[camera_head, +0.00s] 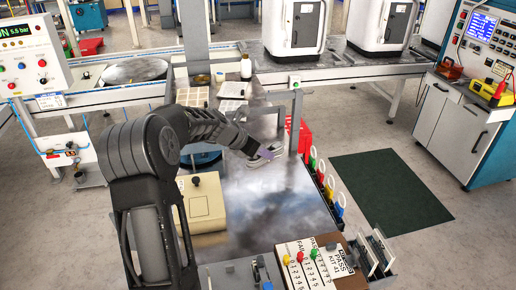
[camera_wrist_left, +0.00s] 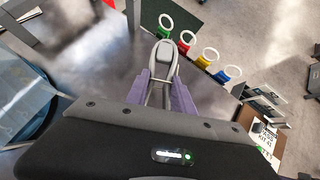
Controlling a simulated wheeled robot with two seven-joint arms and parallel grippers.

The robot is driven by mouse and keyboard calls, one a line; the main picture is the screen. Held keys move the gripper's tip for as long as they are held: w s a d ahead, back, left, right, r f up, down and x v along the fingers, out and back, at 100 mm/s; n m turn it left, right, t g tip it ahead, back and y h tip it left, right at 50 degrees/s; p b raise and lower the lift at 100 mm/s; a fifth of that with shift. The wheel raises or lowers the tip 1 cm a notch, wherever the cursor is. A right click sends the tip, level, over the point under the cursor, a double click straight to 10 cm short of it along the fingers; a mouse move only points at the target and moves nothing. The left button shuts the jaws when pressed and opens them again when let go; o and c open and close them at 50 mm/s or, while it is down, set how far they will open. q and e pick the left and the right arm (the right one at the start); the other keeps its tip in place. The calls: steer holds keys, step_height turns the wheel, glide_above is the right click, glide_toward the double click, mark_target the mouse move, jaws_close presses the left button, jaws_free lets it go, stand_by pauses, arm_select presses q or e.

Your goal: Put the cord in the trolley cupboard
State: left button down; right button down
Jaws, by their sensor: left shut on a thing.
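My left gripper (camera_head: 266,153) reaches in over the metal bench. In the left wrist view its purple fingers (camera_wrist_left: 165,92) are shut on the grey cord (camera_wrist_left: 162,62), which is bundled in a narrow loop with a dark end pointing away from me. The cord shows only in small part beside the fingers in the head view (camera_head: 280,149). The trolley cupboard (camera_head: 462,128) stands at the right, with white doors and dark handles under test instruments. Its doors look shut. My right gripper is not in view.
The bench top (camera_head: 270,195) is mostly clear around the gripper. A beige box (camera_head: 202,202) and a checklist box (camera_head: 306,262) stand nearer. A green mat (camera_head: 390,190) lies on open floor before the trolley.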

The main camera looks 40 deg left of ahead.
arm_select(q)
steer(key=s+d+f, duration=0.1)
steer(key=s+d, duration=0.1)
steer(key=d, duration=0.7)
steer(key=s+d+f+n+y, duration=0.1)
steer(key=s+d, duration=0.2)
steer(key=d, duration=0.7)
steer(key=s+d+f+n+y, duration=0.1)
steer(key=s+d, duration=0.1)
steer(key=d, duration=0.7)
steer(key=shift+s+d+f, duration=0.15)
steer(key=shift+d+f, duration=0.15)
steer(key=shift+r, duration=0.1)
